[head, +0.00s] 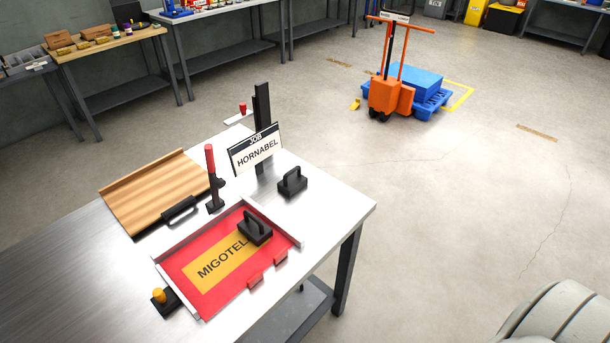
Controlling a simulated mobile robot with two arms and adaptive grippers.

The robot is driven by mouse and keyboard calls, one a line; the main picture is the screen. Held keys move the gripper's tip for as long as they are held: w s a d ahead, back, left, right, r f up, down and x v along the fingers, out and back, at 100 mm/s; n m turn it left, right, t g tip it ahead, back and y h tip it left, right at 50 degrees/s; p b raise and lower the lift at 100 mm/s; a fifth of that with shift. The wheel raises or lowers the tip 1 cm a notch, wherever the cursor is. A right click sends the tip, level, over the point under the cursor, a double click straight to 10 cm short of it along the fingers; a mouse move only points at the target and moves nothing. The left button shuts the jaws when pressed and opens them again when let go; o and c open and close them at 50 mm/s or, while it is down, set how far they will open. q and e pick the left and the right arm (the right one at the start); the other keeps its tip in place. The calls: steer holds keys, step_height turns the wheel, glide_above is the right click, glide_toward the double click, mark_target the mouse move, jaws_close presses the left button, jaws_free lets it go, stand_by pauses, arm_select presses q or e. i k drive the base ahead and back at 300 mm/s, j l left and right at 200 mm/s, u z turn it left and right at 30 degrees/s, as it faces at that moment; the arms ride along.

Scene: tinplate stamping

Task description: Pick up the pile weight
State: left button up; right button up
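A black block with an arched handle (255,230), which looks like the pile weight, sits on the upper right part of a red sheet (215,292). The sheet has a yellow panel reading "MIGOTEL", and the block covers the end of the panel. A second, similar black handled block (292,181) stands on the bare table top behind it, near the job sign. The frame does not show which of the two is named the pile weight. Neither of my grippers is in view.
The metal table (345,205) also holds a "HORNABEL" job sign (256,150), a red-handled upright clamp (212,178), a wooden board (152,190) and a yellow-knobbed black piece (160,297). An orange pallet truck (390,97) stands behind.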

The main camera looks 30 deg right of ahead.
mark_target(292, 180)
steer(key=i+l, duration=0.1)
steer(key=l, duration=0.3)
steer(key=i+l, duration=0.1)
steer(key=l, duration=0.35)
steer(key=i+l+z, duration=0.1)
steer(key=l, duration=0.3)
